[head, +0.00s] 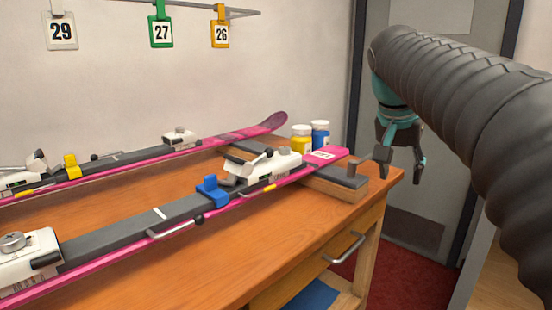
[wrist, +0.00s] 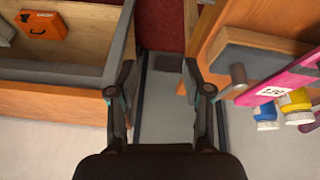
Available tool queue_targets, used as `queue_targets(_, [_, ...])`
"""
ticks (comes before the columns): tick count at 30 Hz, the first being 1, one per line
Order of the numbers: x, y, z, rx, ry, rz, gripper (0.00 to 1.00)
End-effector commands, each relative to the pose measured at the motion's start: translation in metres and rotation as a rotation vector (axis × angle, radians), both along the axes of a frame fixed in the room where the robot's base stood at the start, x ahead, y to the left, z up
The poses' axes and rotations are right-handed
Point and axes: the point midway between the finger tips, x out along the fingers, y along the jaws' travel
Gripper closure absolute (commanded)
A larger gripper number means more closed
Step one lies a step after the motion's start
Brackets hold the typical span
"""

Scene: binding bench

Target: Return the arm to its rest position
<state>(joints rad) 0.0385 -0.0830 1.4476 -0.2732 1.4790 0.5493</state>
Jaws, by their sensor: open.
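My gripper (head: 402,168) hangs at the end of my dark, ribbed arm on the right of the head view. It is beyond the right end of the wooden bench (head: 255,245), in front of the grey door. In the wrist view my gripper (wrist: 158,95) has its two fingers well apart, with nothing between them. Past the fingers a grey panel and dark red carpet show.
Pink skis (head: 130,232) with bindings lie on the bench. A wooden block with a grey pad (head: 335,180) and yellow (head: 301,138) and blue (head: 320,134) jars stand near its right end. In the wrist view, an open wooden box (wrist: 55,88) holds an orange case (wrist: 42,25).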

Motion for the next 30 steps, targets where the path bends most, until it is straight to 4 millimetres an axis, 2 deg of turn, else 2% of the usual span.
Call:
queue_targets(5, [-0.021,0.021,-0.056,0.004,0.006,0.247,0.51])
queue_targets(11, [-0.063,0.045,-0.119,0.011,-0.013,0.468,0.51])
queue_targets(16, [-0.114,0.062,-0.175,0.023,-0.042,0.587,0.51])
queue_targets(21, [-0.169,0.075,-0.224,0.054,-0.060,0.612,0.51])
queue_targets(25, [-0.194,0.077,-0.236,0.057,-0.070,0.617,0.51])
queue_targets(30, [-0.199,0.076,-0.226,0.043,-0.112,0.620,0.51])
